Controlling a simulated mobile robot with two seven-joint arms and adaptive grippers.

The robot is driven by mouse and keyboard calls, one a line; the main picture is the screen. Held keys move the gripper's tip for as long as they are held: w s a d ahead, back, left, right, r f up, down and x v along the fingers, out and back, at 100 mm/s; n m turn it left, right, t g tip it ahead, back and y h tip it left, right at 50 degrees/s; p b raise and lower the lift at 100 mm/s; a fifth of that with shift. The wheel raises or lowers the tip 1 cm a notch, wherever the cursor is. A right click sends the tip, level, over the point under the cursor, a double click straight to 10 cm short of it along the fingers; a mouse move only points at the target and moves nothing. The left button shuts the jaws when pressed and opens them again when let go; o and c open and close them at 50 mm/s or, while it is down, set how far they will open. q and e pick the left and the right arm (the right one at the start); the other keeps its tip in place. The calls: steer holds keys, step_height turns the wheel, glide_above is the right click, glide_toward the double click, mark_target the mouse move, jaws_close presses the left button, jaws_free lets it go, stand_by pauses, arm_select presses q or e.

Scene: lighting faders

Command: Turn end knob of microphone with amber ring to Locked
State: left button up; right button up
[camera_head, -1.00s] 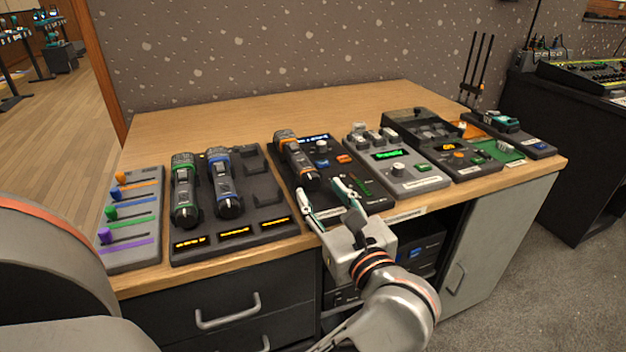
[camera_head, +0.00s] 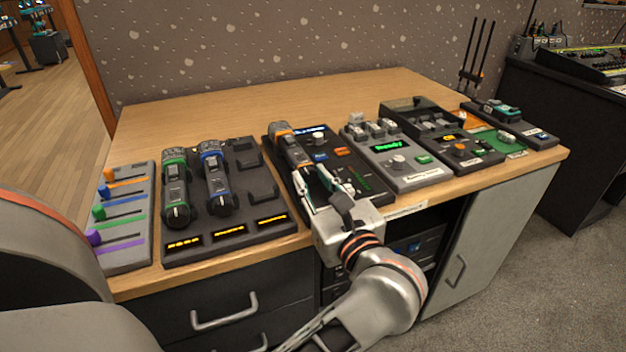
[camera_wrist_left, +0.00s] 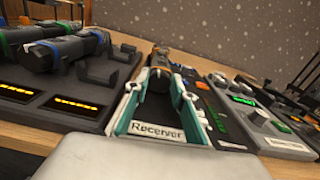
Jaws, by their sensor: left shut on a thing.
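The microphone with the amber ring (camera_head: 283,137) lies on a dark receiver panel (camera_head: 353,171) near the middle of the desk. Its end knob faces the front and is mostly hidden in the head view by my left gripper (camera_head: 313,183). That gripper is shut on the knob end of the microphone. In the left wrist view the microphone (camera_wrist_left: 160,64) points at the gripper (camera_wrist_left: 160,87), with one teal-edged finger on each side of its end. I cannot read the knob's setting. My right gripper is not in view.
A dark dock (camera_head: 265,229) to the left holds a green-ringed microphone (camera_head: 176,185) and a blue-ringed microphone (camera_head: 215,178); its right cradle is empty. A fader panel (camera_head: 141,182) stands at the far left. A grey unit with a green display (camera_head: 414,180) stands close on the right.

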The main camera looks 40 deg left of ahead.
arm_select(q)
steer(key=shift+r+m+p, duration=0.5)
steer(key=shift+m+p, duration=0.2)
steer(key=shift+p, duration=0.1)
steer(key=shift+m+p, duration=0.45)
steer(key=shift+m, duration=0.45)
steer(key=shift+f+m+p, duration=0.2)
steer(key=shift+m+p, duration=0.1)
steer(key=shift+p, duration=0.1)
steer(key=shift+w+f, duration=0.1)
steer(key=shift+f, duration=0.25)
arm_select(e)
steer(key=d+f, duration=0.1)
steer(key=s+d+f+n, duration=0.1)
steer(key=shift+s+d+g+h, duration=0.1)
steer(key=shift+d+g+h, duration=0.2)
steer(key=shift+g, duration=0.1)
arm_select(q)
steer(key=o, duration=1.1)
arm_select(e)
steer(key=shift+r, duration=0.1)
